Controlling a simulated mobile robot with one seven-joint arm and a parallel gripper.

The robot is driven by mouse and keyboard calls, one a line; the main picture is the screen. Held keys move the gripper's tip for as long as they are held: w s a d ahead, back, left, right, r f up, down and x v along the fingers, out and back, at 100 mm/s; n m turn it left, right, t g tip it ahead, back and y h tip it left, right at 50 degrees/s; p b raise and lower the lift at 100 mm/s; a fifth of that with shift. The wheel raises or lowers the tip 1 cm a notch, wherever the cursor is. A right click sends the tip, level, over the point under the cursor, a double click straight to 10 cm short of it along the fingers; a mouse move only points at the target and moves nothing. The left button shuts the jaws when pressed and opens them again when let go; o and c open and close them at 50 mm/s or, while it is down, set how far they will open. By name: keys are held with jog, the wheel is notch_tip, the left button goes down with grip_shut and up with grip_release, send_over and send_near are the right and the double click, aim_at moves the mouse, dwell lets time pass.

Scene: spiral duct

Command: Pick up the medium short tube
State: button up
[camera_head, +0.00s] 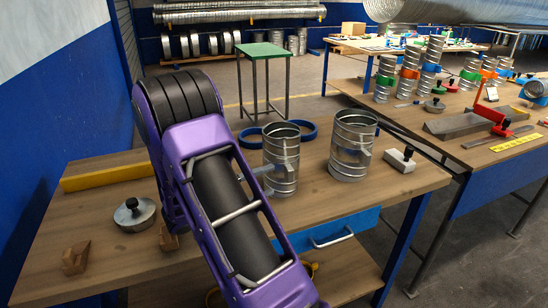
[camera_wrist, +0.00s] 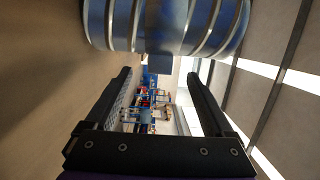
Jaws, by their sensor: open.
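Two short ribbed metal tubes stand upright on the wooden table in the head view: a narrower one (camera_head: 282,160) and a wider one (camera_head: 352,147) to its right. I cannot tell for sure which is the medium one. My purple arm reaches down to the left of the narrower tube, and a small grey part shows against that tube's left side. In the wrist view my gripper (camera_wrist: 158,80) is open, its two black fingers apart with nothing between them. A shiny ribbed tube (camera_wrist: 215,25) fills the top of that view, beyond the finger gap; contact cannot be told.
On the table (camera_head: 100,257) are blue rings (camera_head: 303,131) behind the tubes, a grey block with a black knob (camera_head: 399,160) at right, a round weight (camera_head: 134,214) and wooden blocks (camera_head: 76,257) at left. Another cluttered workbench (camera_head: 440,100) stands to the right.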

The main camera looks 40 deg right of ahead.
aim_at(286, 174)
jog(key=d, duration=0.7)
jog(key=shift+s+d, duration=0.2)
jog(key=shift+s, duration=0.1)
grip_shut()
jog(key=shift+r, duration=0.1)
